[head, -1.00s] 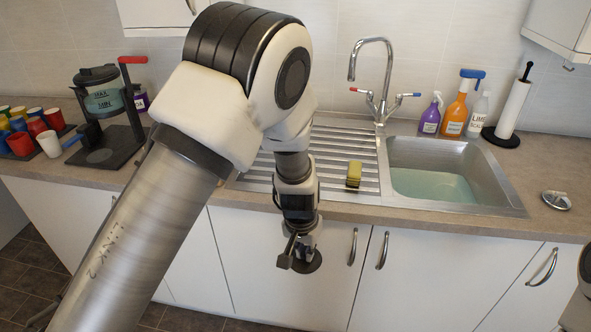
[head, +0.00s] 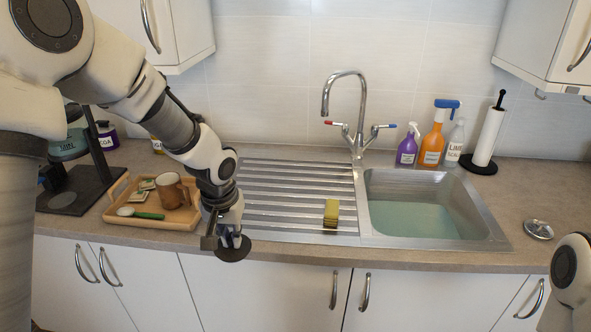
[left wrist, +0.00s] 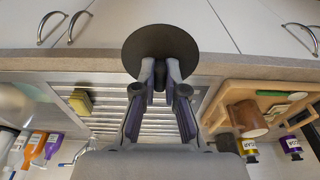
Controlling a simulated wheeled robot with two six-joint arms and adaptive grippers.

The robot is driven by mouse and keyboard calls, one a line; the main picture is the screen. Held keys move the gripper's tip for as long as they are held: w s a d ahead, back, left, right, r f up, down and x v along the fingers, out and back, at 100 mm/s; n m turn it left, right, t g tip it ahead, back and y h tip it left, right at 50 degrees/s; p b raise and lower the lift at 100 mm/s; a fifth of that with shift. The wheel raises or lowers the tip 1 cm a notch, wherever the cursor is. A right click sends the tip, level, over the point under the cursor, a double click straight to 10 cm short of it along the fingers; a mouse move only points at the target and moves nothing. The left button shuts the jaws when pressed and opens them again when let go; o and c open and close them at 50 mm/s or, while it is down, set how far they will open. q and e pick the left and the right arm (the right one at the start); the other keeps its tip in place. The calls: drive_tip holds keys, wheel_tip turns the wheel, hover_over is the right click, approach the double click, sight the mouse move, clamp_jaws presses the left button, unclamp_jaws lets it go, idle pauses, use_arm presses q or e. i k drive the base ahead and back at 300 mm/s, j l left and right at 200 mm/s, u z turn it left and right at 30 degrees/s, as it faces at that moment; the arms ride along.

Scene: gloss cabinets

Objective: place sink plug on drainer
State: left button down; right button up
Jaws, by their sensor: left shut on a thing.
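The sink plug, a dark round disc, shows in the head view (head: 234,250) and in the left wrist view (left wrist: 160,48). My left gripper (head: 228,232) is shut on it, and its fingers also show in the left wrist view (left wrist: 160,75). The plug is at the counter's front edge, by the front left corner of the drainer. The ribbed steel drainer (head: 290,208) lies left of the basin and also shows in the left wrist view (left wrist: 112,112). My right gripper is out of view; only part of my right arm shows at the lower right.
A yellow sponge (head: 331,213) stands on the drainer's right part. A wooden tray (head: 115,217) with a brown mug (head: 171,190) is left of the drainer. The basin (head: 420,220) holds water. A tap (head: 355,140) rises behind. The drainer's left and middle are clear.

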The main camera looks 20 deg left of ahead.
sight(291, 190)
drive_tip(key=i, duration=1.2)
